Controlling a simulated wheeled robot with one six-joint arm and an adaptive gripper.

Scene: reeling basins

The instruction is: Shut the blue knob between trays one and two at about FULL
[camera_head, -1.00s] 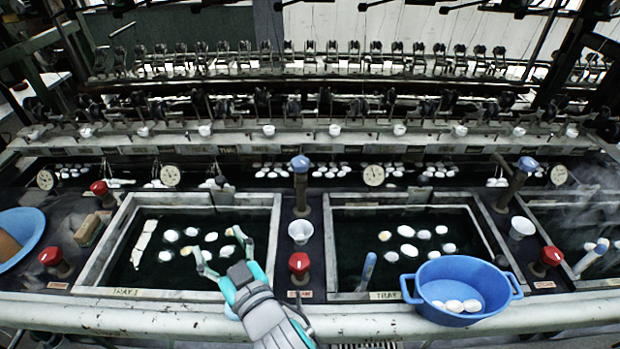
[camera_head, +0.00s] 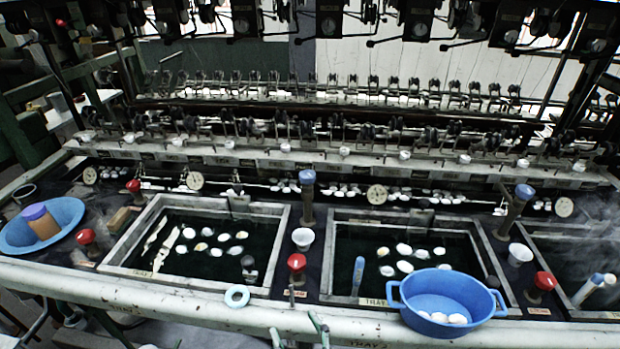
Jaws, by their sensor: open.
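The blue knob (camera_head: 307,178) tops a dark metal post between tray one (camera_head: 192,288) and tray two (camera_head: 404,216), toward their far ends. Its pointer and any FULL mark are too small to read. My gripper (camera_head: 298,333) shows only as two teal fingertips at the bottom edge, spread apart with nothing between them. It is in front of the basin's front rail, well short of the knob. The rest of my gripper is out of frame.
A red knob (camera_head: 297,262) and white cup (camera_head: 303,238) stand between the trays, nearer than the blue knob. A blue basin (camera_head: 447,293) with cocoons overlaps tray two's front corner. A pale blue ring (camera_head: 237,296) lies on the front rail (camera_head: 180,305). Reeling machinery spans the back.

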